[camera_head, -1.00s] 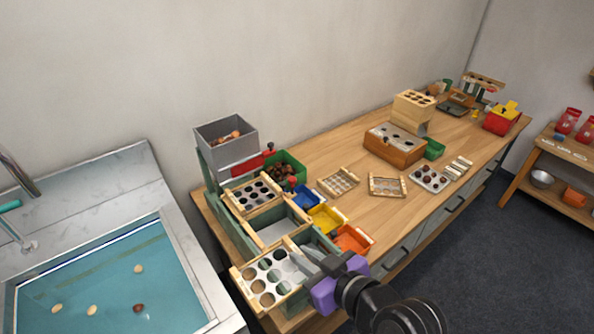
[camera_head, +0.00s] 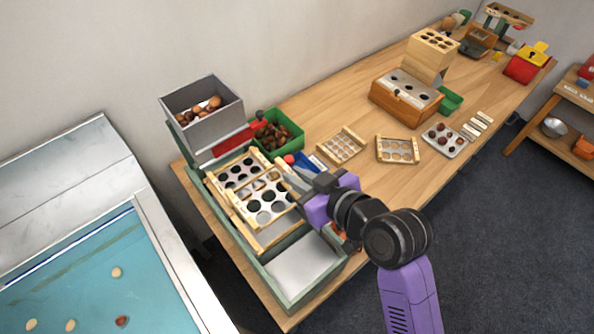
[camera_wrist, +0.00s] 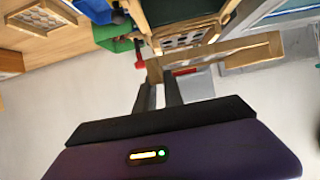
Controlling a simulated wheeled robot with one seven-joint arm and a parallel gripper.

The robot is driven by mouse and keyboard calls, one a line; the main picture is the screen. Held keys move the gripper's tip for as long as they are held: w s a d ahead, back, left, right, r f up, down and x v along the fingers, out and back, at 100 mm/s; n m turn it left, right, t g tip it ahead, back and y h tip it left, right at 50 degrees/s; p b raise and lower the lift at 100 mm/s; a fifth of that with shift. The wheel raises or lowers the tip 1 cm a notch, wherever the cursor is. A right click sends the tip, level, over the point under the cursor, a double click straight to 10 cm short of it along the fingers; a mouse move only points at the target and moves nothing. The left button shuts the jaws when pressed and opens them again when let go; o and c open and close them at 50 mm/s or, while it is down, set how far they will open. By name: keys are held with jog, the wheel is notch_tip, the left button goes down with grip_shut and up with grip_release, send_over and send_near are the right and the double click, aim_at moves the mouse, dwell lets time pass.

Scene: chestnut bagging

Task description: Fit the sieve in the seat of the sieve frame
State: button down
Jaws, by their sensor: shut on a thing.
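My gripper (camera_head: 297,186) is shut on the right-hand side of a sieve with a wooden rim and large round holes (camera_head: 270,200). A wooden rail of this sieve (camera_wrist: 225,53) crosses in front of the fingers in the wrist view. The held sieve is over the middle of the green sieve frame (camera_head: 262,277). In the head view it overlaps a second sieve (camera_head: 228,169) with smaller holes, at the frame's upper part. I cannot tell whether the held sieve touches the frame. The seat beneath it is mostly hidden.
A grey hopper of chestnuts (camera_head: 205,122) stands at the frame's back end. A green bin (camera_head: 296,131) and a blue bin (camera_head: 313,160) sit close to its right. The frame's front end holds a pale tray (camera_head: 303,273).

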jog(key=shift+f+b, duration=2.1)
jog(key=shift+f, duration=0.7)
jog(key=shift+f, duration=0.55)
jog(key=c, duration=1.4)
grip_release()
jog(key=shift+o, duration=0.6)
jog(key=shift+o, duration=0.8)
jog(key=shift+r, duration=0.1)
